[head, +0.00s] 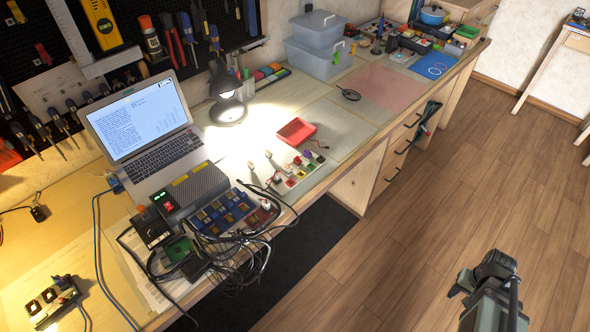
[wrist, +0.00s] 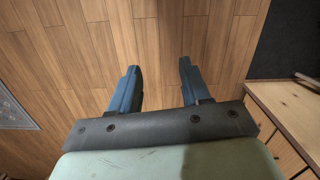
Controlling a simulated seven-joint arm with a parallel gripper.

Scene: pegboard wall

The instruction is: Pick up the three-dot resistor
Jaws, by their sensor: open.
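I cannot make out a three-dot resistor for certain at this size. Small coloured parts sit in a light strip (head: 296,173) near the bench's front edge, and a few small pale parts (head: 270,158) stand just left of it. My gripper (wrist: 158,68) is open and empty in the wrist view, its two dark blue fingers apart over the bare wood floor. Part of my arm shows at the lower right of the head view, over the floor and well away from the bench. No small part shows between the fingers.
A red tray (head: 297,131) lies behind the strip. A blue organiser (head: 219,213) and tangled black cables (head: 232,257) crowd its left. A laptop (head: 137,125), lamp (head: 227,108) and clear bins (head: 318,45) stand farther back. The floor (head: 400,250) in front is open.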

